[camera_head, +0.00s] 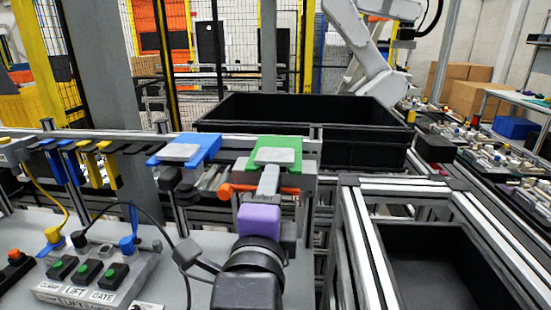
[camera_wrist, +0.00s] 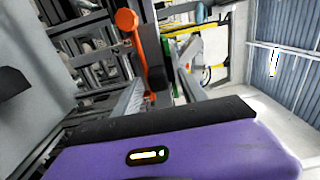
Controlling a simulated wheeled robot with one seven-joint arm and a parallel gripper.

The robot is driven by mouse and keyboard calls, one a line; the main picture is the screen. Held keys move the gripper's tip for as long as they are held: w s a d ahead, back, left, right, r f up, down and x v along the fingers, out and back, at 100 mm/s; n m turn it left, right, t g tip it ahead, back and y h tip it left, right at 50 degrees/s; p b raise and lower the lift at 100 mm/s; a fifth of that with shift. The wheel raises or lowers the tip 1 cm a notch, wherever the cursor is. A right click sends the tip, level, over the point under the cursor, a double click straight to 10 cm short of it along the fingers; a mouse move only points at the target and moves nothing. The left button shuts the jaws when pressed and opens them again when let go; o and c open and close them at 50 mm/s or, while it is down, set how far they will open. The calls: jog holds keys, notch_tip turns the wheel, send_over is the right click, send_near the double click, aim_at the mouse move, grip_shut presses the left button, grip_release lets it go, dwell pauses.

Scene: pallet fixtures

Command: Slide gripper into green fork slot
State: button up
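The green fixture (camera_head: 287,152) stands on the rail in the middle of the head view, with a grey plate on top. Its green edge also shows in the wrist view (camera_wrist: 168,50). My purple-bodied gripper (camera_head: 268,172) reaches up to the near side of this fixture, its grey fingers just below the plate. Nothing is held. The slot opening is hidden, so I cannot tell whether the fingertips are inside it.
An orange bar (camera_head: 242,188) runs beside my fingers; its rounded end shows in the wrist view (camera_wrist: 127,20). A blue fixture (camera_head: 205,148) stands to the left. A large black crate (camera_head: 300,108) lies behind. A button box (camera_head: 88,280) sits at the lower left.

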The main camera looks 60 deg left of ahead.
jog(key=shift+f, duration=0.1)
jog(key=b+v, duration=0.1)
jog(key=v, duration=0.6)
jog(key=shift+s+d, duration=0.25)
jog(key=shift+d, duration=0.05)
dwell(0.4)
